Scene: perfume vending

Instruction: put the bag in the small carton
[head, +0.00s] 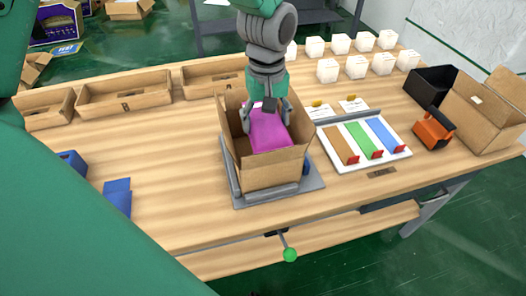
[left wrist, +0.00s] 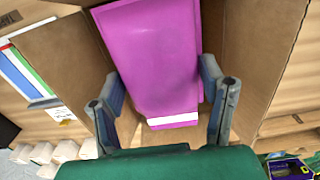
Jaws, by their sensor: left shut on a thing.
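The bag (head: 269,131) is magenta and sits partly inside the small carton (head: 268,173), an open brown box on a grey plate (head: 232,180) on the table. My left gripper (head: 265,115) reaches down into the carton's opening and is shut on the bag. In the left wrist view the bag (left wrist: 152,55) lies between the two fingers of my left gripper (left wrist: 162,95), with a white strip at its near end. The carton's walls (left wrist: 262,60) stand on both sides there. The bag's lower part is hidden by the carton. My right gripper is not in view.
A white board with brown, green and blue strips (head: 364,141) lies right of the carton. An orange-black item (head: 434,129), a black bin (head: 431,86) and an open carton (head: 480,112) stand farther right. Wooden trays (head: 125,98) and white boxes (head: 328,70) line the back. Table left is mostly clear.

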